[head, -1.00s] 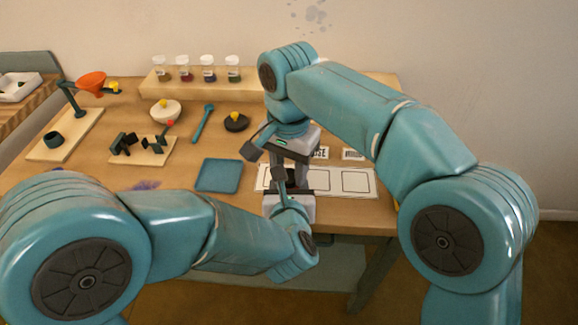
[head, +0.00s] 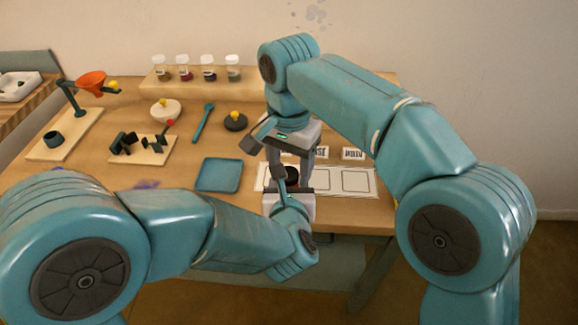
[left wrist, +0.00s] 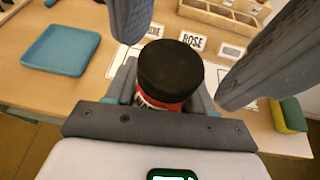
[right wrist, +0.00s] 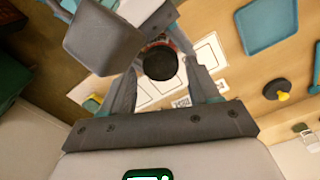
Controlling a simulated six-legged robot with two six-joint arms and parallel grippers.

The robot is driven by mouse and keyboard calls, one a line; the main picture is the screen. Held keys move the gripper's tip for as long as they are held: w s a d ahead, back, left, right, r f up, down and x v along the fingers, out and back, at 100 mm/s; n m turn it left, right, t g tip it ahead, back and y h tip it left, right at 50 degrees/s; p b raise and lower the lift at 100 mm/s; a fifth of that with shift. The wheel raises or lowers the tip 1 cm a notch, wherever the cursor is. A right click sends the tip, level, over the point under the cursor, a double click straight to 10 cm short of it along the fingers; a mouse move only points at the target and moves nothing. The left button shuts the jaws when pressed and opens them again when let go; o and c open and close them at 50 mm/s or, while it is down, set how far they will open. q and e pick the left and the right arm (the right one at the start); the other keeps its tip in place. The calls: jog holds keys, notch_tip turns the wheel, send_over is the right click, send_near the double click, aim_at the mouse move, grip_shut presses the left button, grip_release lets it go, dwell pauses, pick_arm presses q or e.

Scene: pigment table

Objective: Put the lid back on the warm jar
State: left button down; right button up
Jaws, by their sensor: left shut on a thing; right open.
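The warm jar (left wrist: 158,102), with red showing on its side, stands between the fingers of my left gripper (head: 292,186), which is shut on it. A black lid (left wrist: 170,68) sits on top of the jar and looks level. The lid also shows from above in the right wrist view (right wrist: 160,62). My right gripper (head: 283,150) is open above the lid. Its fingers are spread and look clear of the lid in the left wrist view. The jar's lower part is hidden by my left gripper.
A white card sheet (head: 355,182) with printed squares lies under the grippers, name cards behind it. A blue tray (head: 219,175) lies to the left. A dark disc with a yellow knob (head: 235,122) and a rack of vials (head: 190,85) are farther back. A sponge (left wrist: 290,115) lies nearby.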

notch_tip(320, 180, up, 4)
jog(key=shift+s+f, duration=0.1)
jog(key=shift+f, duration=0.15)
jog(key=shift+c, duration=0.5)
